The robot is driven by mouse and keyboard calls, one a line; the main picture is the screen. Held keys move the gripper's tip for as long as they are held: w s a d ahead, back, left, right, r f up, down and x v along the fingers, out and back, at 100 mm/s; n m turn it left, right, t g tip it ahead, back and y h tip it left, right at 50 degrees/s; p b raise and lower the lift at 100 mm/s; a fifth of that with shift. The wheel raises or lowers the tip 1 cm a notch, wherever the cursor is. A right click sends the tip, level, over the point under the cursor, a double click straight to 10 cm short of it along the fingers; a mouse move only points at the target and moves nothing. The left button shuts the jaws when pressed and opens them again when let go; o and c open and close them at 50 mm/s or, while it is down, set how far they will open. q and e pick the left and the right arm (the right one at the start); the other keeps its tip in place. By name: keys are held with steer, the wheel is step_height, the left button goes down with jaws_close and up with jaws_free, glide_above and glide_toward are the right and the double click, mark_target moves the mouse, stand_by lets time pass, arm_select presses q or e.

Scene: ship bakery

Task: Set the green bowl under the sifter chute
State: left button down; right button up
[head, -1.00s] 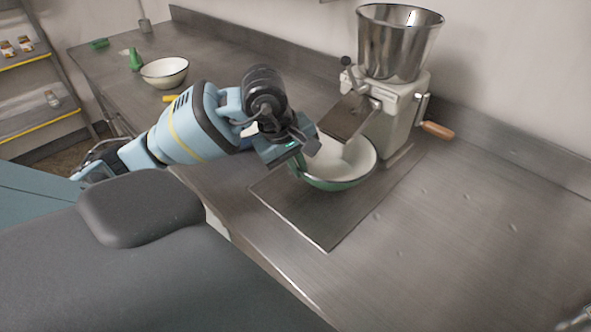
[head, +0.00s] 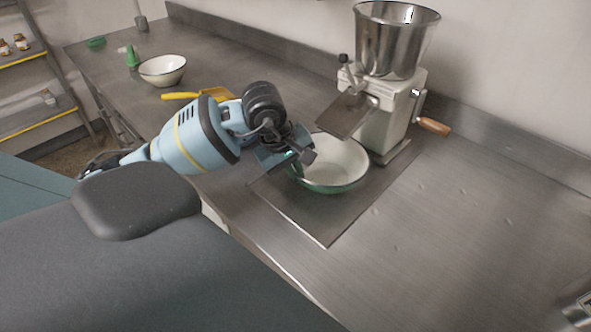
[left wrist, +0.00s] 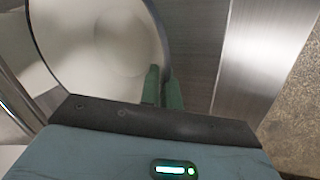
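The green bowl (head: 322,186), green outside and white inside, sits about level on the dark base plate, below and slightly in front of the sifter chute (head: 343,115). The sifter (head: 388,120) has a steel hopper and a pale body. My left gripper (head: 306,156) is at the bowl's left rim. In the left wrist view the two green fingers (left wrist: 162,90) are close together with the bowl's rim (left wrist: 157,28) between them, so it looks shut on the rim. The fingertips are partly hidden in the head view. My right gripper cannot be made out.
A white bowl (head: 163,70), a green cone-shaped item (head: 133,58) and a yellow-handled tool (head: 182,96) are on the counter at the left. The sifter's wooden crank handle (head: 434,127) sticks out right. The counter (head: 470,230) right of the plate is clear.

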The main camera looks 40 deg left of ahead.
arm_select(q)
steer(key=c, duration=1.6)
jaws_free()
steer(key=shift+f, duration=0.1)
steer(key=shift+s+r, duration=0.1)
steer(key=shift+r, duration=0.5)
steer(key=v, duration=1.1)
